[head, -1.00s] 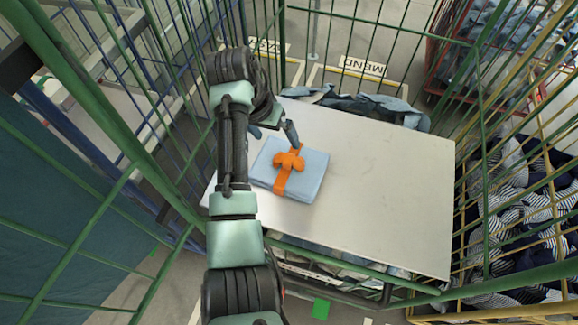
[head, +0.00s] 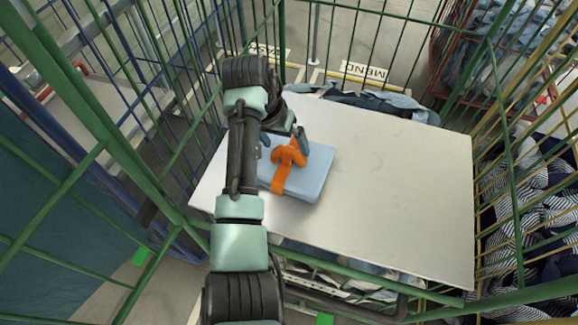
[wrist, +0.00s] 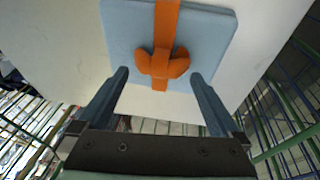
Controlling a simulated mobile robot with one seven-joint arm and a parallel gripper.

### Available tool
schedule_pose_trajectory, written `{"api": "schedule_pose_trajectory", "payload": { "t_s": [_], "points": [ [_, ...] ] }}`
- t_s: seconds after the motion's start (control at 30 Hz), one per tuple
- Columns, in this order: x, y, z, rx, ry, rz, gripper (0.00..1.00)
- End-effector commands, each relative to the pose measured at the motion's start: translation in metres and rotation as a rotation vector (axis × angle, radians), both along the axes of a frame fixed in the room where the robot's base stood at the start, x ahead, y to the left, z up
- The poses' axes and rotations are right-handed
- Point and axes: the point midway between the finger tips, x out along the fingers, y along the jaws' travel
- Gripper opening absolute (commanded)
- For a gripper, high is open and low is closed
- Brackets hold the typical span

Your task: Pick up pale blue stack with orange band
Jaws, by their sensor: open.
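The pale blue stack (head: 308,178) lies flat on a white board, with an orange band (head: 281,180) and bow (head: 289,153) around it. My gripper (head: 284,142) is at the stack's far edge, and my arm hides the stack's left part. In the wrist view the stack (wrist: 205,35) fills the upper middle, and the orange bow (wrist: 162,65) sits between the lines of the two fingers. My gripper (wrist: 162,85) is open and empty, with its fingers spread on either side of the bow. I cannot tell whether the fingertips touch the stack.
The white board (head: 400,190) is bare right of the stack. Green cage bars surround it. Blue cloth (head: 370,102) lies beyond the board's far edge. Striped dark cloths (head: 550,190) fill a yellow cage at right. A red cage (head: 480,60) stands at the back right.

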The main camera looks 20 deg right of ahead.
Motion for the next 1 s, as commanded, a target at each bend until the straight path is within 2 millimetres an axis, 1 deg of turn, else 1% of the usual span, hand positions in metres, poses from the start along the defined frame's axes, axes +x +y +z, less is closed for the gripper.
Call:
{"api": "schedule_pose_trajectory", "payload": {
  "t_s": [0.03,0.2,0.5,0.57,0.6,0.77,0.8,0.87,1.0],
  "points": [
    [0.000,-0.001,-0.013,0.000,-0.002,-0.001,1.00],
    [0.002,-0.006,-0.028,0.001,-0.001,-0.001,1.00],
    [0.002,-0.007,-0.027,0.001,-0.001,0.000,1.00],
    [0.002,-0.007,-0.027,0.001,-0.001,0.000,0.91],
    [0.002,-0.007,-0.027,0.001,-0.001,0.000,0.84],
    [0.002,-0.007,-0.027,0.001,-0.001,0.000,0.55],
    [0.002,-0.007,-0.027,0.001,-0.001,0.000,0.48],
    [0.002,-0.007,-0.027,0.001,-0.001,0.000,0.37],
    [0.002,-0.007,-0.027,0.001,-0.001,0.000,0.12]
  ]
}}
